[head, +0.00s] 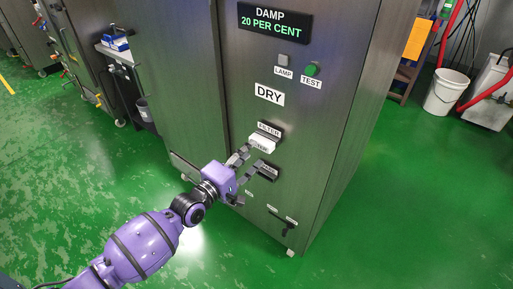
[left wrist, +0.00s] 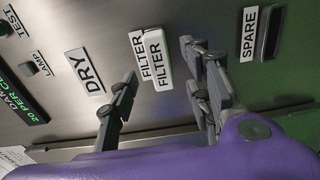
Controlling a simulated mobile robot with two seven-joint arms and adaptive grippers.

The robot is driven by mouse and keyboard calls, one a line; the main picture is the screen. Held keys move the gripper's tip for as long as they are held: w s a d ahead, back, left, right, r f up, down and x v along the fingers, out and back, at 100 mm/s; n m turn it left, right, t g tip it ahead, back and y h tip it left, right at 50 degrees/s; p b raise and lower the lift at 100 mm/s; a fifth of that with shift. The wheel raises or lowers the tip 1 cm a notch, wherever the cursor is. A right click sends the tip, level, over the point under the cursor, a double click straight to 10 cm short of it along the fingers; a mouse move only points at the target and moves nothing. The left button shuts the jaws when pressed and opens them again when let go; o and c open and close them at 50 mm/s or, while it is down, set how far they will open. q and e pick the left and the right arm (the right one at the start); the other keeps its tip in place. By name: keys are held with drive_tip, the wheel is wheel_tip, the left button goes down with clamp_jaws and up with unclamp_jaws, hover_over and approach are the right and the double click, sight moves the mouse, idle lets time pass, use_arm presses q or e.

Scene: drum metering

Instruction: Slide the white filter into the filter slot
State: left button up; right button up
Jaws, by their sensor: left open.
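The white filter (head: 262,144) sits at the filter slot under the FILTER label (head: 269,128) on the grey cabinet front. In the head view it appears to stick out a little as a white block. The left wrist view shows its white FILTER face (left wrist: 155,52) beside the slot label (left wrist: 139,54). My left gripper (head: 254,161) is open just in front of the panel. In the left wrist view its fingers (left wrist: 160,65) stand apart, one to each side of the filter's face. I cannot tell whether a finger touches it. My right gripper is out of view.
A dark spare slot (left wrist: 271,32) lies beside the SPARE label (left wrist: 248,33), below the filter slot on the cabinet. A display (head: 273,22) reads DAMP 20 PER CENT. A green test button (head: 313,69) and a DRY sign (head: 269,95) are above. Green floor surrounds the cabinet.

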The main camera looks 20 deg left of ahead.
use_arm(q)
drive_tip(key=v, duration=0.7)
drive_tip(key=shift+s, duration=0.2)
drive_tip(key=shift+r, duration=0.1)
idle(0.5)
